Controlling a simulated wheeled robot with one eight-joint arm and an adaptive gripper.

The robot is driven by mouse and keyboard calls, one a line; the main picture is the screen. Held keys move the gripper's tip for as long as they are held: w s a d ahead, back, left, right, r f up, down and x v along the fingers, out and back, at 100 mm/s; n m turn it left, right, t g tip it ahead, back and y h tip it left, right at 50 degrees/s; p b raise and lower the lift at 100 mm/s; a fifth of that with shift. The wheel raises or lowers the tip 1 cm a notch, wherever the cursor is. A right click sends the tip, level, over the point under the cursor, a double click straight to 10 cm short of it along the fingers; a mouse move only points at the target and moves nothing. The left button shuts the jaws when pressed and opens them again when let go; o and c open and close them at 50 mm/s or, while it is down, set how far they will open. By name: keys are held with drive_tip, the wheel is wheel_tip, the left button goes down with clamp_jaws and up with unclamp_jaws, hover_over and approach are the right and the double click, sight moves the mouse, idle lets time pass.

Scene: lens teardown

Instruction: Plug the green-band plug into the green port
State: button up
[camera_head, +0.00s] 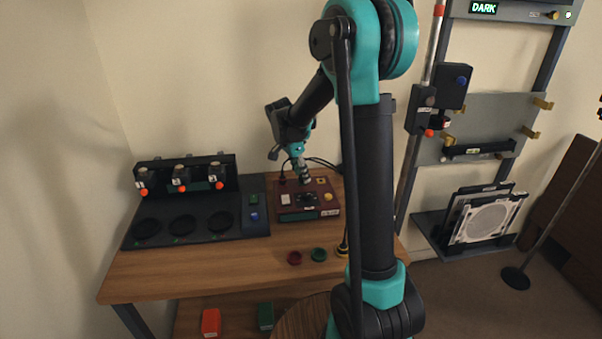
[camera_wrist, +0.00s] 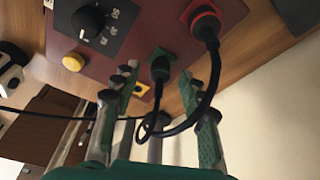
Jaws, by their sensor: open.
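The dark red control box (camera_head: 310,213) stands on the wooden table in the head view, with my gripper (camera_head: 304,176) over its back part. In the wrist view my gripper (camera_wrist: 156,82) is open, with one finger on each side of the green-band plug (camera_wrist: 160,68). That plug stands at the green port (camera_wrist: 167,54) on the box's panel, and its black cable hangs from it between the fingers. I cannot tell whether it is fully seated. The fingers look apart from the plug.
A red port (camera_wrist: 205,12) with a black plug and looping cable sits beside the green one; the cable passes close to the right finger. A yellow port (camera_wrist: 141,90) is partly hidden behind the left finger. The box also carries a dial (camera_wrist: 88,20) and yellow button (camera_wrist: 73,62).

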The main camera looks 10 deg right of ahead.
drive_tip(key=shift+r, duration=0.1)
drive_tip(key=v, duration=1.1)
drive_tip(key=shift+r, duration=0.4)
drive_tip(key=shift+s+a, duration=0.15)
